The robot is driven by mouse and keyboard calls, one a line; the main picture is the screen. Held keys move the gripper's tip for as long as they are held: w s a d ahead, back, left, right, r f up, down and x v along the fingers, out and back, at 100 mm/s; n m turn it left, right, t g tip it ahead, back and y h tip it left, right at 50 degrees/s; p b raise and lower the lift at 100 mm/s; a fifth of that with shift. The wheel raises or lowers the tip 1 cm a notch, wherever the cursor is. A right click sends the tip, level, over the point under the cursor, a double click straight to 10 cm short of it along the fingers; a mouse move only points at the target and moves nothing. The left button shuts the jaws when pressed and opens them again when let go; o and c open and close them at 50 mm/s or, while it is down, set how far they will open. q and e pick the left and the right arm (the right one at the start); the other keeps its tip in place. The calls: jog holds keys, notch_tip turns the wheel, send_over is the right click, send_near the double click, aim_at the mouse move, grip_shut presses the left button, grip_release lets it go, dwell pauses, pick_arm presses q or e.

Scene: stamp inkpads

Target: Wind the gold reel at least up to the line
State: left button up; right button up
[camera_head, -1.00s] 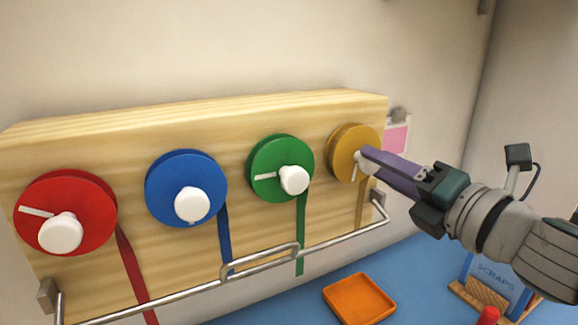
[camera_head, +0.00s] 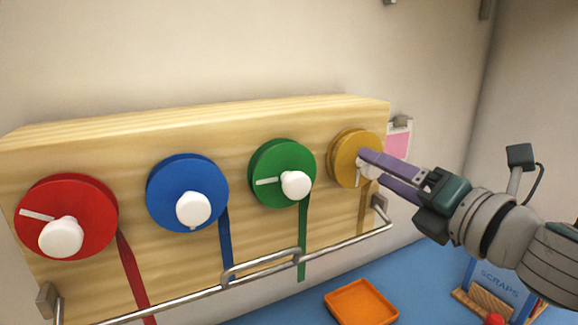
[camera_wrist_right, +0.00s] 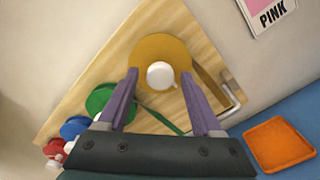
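The gold reel (camera_head: 345,158) is at the right end of the wooden board, with a white knob (camera_head: 368,170) on its face. A gold ribbon (camera_head: 361,208) hangs below it toward the metal rail; its lower end is hard to make out. My right gripper (camera_head: 366,164) is at the knob, its purple fingers apart. In the right wrist view the fingers (camera_wrist_right: 159,76) are open on either side of the white knob (camera_wrist_right: 160,75), with visible gaps, in front of the gold reel (camera_wrist_right: 150,48). My left gripper is not in view.
Green (camera_head: 270,170), blue (camera_head: 180,190) and red (camera_head: 85,205) reels with white knobs sit left on the board (camera_head: 225,125). A metal rail (camera_head: 330,244) runs along its front. An orange tray (camera_head: 360,303) lies on the blue surface below. A pink card (camera_head: 398,143) hangs at right.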

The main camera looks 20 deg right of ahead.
jog(key=shift+o, duration=0.3)
jog(key=shift+s, duration=0.3)
jog(key=s+b, duration=0.2)
jog(key=s, duration=0.7)
jog(key=shift+s+d, duration=0.15)
jog(key=shift+d, duration=0.25)
